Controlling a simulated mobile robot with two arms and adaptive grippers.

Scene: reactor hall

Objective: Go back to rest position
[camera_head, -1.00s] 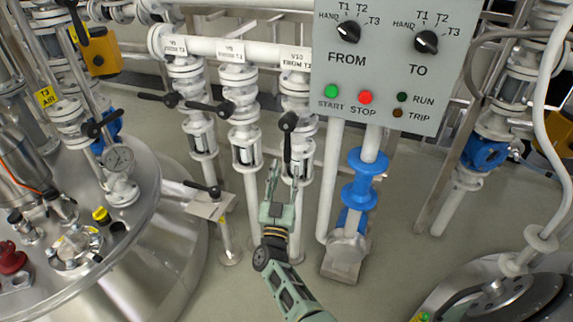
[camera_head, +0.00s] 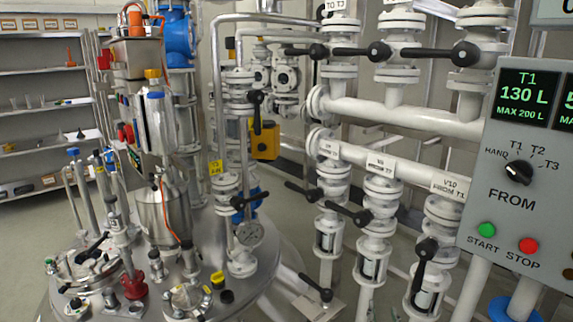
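Only the fingertips of my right gripper (camera_head: 380,309) show, at the bottom edge of the head view. They are pale green and stand apart, with no object seen between them. They are in front of the lower pipes, left of the black lever (camera_head: 426,262) on the V10 valve. The rest of this gripper and its arm is below the picture. My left gripper is not in view.
A grey control panel (camera_head: 483,213) with a FROM knob (camera_head: 518,173) stands at the right. White valve pipes (camera_head: 405,113) with black levers fill the middle.

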